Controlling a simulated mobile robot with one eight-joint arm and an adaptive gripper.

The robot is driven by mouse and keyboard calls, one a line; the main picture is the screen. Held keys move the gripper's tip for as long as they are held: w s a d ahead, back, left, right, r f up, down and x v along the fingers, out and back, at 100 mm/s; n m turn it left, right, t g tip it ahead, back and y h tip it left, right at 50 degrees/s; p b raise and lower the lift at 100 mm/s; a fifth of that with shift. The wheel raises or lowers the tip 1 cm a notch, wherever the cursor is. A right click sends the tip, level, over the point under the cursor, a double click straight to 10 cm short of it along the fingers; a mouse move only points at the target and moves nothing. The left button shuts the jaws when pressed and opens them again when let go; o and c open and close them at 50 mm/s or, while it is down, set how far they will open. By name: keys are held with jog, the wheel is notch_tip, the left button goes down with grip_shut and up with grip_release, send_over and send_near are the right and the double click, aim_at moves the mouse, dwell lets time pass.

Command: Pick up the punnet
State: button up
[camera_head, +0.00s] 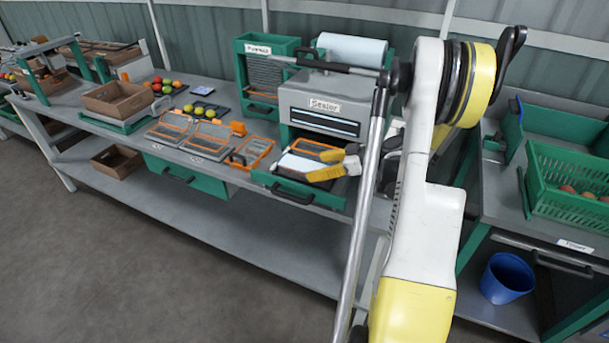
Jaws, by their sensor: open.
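My gripper (326,165) appears partly behind my own arm, with two yellow fingers pointing left over the pulled-out green drawer (283,189) of the sealer. The fingers are apart and I see nothing held between them. A pale, flat-topped item (302,164), which may be a punnet, lies just left of the fingertips. I cannot tell whether they touch it. A green rack (243,82) with a label that seems to read "Punnets" stands at the back of the bench, with grey ribbed items inside.
The grey sealer (335,97) stands behind the drawer. Several orange-framed grey trays (207,139) lie on the bench. A green crate (567,205) and a blue bucket (507,278) are at right. The floor is clear.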

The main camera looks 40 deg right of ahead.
aim_at(304, 166)
jog(key=b+x, duration=0.2)
jog(key=x, duration=0.3)
jog(key=shift+w+r, duration=0.1)
jog(key=shift+r, duration=0.1)
jog(key=shift+c, duration=0.2)
jog(key=c, duration=0.9)
jog(key=shift+r, duration=0.15)
